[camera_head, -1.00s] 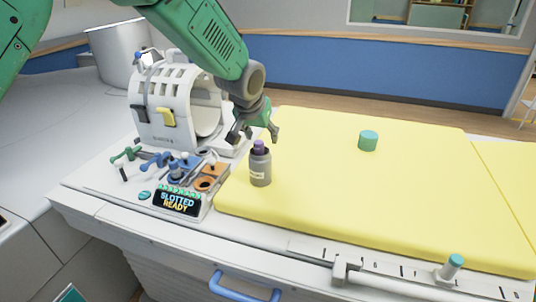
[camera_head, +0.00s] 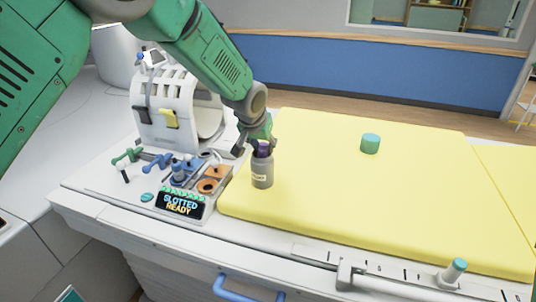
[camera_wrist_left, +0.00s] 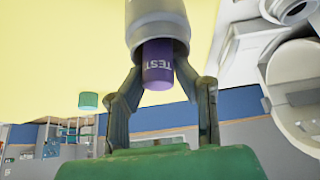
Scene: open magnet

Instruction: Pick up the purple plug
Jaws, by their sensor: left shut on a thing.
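The purple plug (camera_head: 263,147) sits in the top of a grey bottle (camera_head: 262,173) standing on the yellow pad's left part. In the left wrist view the plug (camera_wrist_left: 158,66) bears the letters TEST and its other end is at the mouth of the grey bottle (camera_wrist_left: 157,20). My left gripper (camera_head: 262,142) is shut on the plug from above, with one finger on each side in the left wrist view (camera_wrist_left: 158,75). The fingers partly hide the plug in the head view. My right gripper is not in view.
A white scanner model (camera_head: 175,105) stands left of my left gripper. In front of it are blue and green handles, orange sockets (camera_head: 209,186) and a display (camera_head: 181,203) reading SLOTTED READY. A green cylinder (camera_head: 370,144) stands on the yellow pad (camera_head: 330,200), which is otherwise clear.

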